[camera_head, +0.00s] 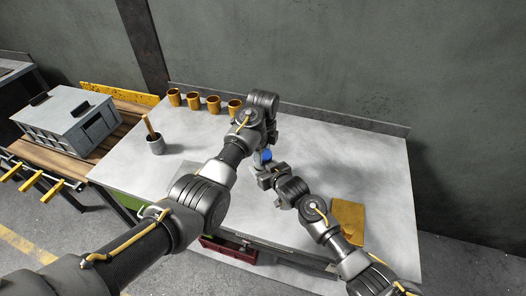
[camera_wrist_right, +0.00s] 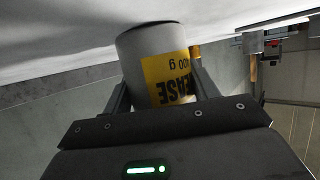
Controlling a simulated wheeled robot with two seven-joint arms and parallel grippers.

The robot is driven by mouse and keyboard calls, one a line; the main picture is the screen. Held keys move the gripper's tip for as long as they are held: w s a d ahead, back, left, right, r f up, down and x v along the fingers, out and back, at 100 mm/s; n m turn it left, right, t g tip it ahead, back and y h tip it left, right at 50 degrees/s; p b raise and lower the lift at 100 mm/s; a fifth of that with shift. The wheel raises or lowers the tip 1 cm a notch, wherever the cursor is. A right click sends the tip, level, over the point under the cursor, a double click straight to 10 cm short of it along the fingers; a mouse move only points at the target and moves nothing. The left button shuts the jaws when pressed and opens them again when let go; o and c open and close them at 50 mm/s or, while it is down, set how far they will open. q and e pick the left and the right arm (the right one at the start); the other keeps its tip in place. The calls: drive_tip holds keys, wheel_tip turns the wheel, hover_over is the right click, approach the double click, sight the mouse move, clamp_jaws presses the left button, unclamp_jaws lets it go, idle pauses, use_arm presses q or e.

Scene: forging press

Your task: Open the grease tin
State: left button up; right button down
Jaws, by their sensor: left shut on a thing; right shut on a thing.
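The grease tin (camera_wrist_right: 148,68) is a pale grey cylinder with a yellow label, upside down in the right wrist view. My right gripper (camera_wrist_right: 160,92) is shut around its body, one finger on each side. In the head view my right gripper (camera_head: 262,172) is near the table's middle, and the tin is mostly hidden by the arms. A blue lid (camera_head: 266,155) shows there between the two grippers. My left gripper (camera_head: 268,146) comes down from above and is shut on the blue lid; its fingers are largely hidden. Whether lid and tin are apart cannot be seen.
Several orange cups (camera_head: 193,100) line the back of the grey table (camera_head: 330,150). A grey box (camera_head: 66,122) sits on the left bench. The back right tabletop is clear.

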drive_tip(key=shift+f, duration=0.1)
use_arm(q)
drive_tip(key=o, duration=1.1)
drive_tip(key=shift+r, duration=2.25)
use_arm(e)
drive_tip(key=shift+c, duration=1.6)
unclamp_jaws()
